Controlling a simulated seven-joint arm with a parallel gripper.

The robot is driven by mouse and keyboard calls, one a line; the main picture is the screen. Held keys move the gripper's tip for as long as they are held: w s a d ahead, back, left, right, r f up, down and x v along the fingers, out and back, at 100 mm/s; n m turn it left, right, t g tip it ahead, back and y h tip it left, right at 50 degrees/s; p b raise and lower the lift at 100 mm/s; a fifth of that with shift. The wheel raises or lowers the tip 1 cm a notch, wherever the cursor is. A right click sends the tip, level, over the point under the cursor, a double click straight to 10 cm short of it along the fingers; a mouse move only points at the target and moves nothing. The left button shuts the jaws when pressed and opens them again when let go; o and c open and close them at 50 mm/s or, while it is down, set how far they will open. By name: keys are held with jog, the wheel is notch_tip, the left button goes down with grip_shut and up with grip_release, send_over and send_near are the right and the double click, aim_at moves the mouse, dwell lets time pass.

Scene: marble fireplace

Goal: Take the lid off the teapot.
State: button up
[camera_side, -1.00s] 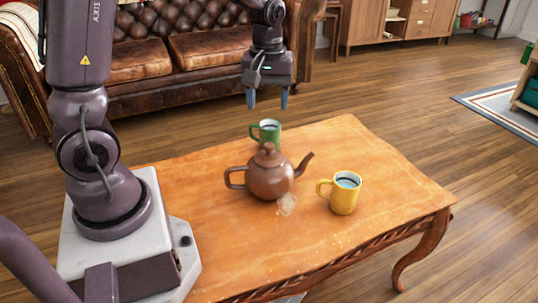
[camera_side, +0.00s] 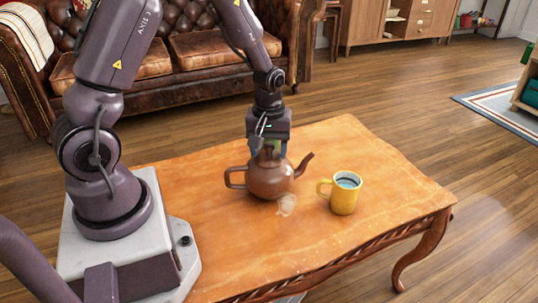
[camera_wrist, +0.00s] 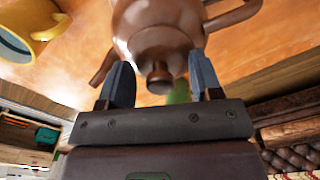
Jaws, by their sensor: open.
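The brown teapot (camera_side: 270,180) stands on the wooden table, its handle to the left and spout to the right in the side view. Its lid is on, with a round knob on top. My gripper (camera_side: 268,149) points down at the top of the teapot, open. In the wrist view, the teapot (camera_wrist: 158,22) fills the top middle. The lid knob (camera_wrist: 159,78) shows between the two blue fingers of my gripper (camera_wrist: 161,82), with space on both sides. In the side view the gripper partly hides the lid.
A yellow mug (camera_side: 344,194) of dark liquid stands right of the teapot. A green mug (camera_wrist: 180,92) is behind the teapot, mostly hidden by my gripper in the side view. The table's (camera_side: 390,185) right side is clear. A leather sofa (camera_side: 140,60) stands beyond.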

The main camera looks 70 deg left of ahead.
jog(key=shift+f, duration=0.1)
jog(key=shift+c, duration=0.4)
jog(key=c, duration=1)
